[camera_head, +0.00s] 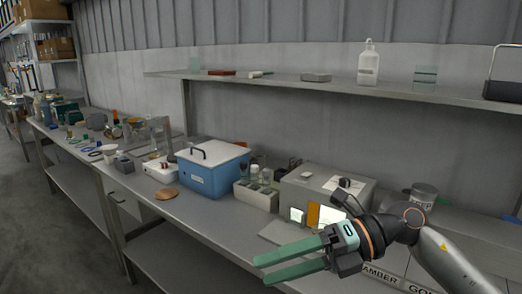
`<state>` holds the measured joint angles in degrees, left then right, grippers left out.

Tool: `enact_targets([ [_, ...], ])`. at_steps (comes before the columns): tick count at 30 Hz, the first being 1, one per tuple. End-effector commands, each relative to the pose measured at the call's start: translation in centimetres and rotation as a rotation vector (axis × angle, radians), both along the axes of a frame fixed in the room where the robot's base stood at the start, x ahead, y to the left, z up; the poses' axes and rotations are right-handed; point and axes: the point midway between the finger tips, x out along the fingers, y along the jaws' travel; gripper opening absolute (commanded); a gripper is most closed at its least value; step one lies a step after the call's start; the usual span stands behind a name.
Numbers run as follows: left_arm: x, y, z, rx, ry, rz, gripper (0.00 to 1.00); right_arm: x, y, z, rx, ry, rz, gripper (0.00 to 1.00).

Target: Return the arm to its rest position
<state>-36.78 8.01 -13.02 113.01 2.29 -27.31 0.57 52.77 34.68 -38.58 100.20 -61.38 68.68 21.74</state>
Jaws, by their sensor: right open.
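My right arm (440,258) comes in from the lower right corner. Its gripper (262,269) has two long green fingers that point left. The fingers are apart, with nothing between them. The gripper is above the front part of the grey bench, in front of a grey box-shaped device, and hides part of the bench front. My left gripper is not in view.
A long bench (218,213) runs to the back left. On it stand a blue box with a white lid (212,168), the grey device (315,190) and many small items. A shelf (290,82) hangs above. The floor (35,220) at left is clear.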

Motion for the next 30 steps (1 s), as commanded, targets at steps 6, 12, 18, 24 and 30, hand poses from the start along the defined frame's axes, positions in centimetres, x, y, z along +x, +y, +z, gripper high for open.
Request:
enact_targets([
  [6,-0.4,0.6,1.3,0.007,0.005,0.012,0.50,0.5,1.9,1.6,0.457,0.324,-0.145,0.72],
  [12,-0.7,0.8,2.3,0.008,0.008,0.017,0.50,3.7,-0.5,-0.4,0.784,0.659,-0.424,0.72],
  [18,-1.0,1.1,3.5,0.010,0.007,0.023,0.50,5.8,-5.1,-7.9,0.993,1.025,-0.809,0.72],
  [24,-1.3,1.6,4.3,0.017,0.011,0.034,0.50,2.6,-10.1,-19.9,1.056,1.416,-1.262,0.72],
  [30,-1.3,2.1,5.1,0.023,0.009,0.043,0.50,-6.0,-13.2,-30.5,0.975,1.760,-1.668,0.72],
])
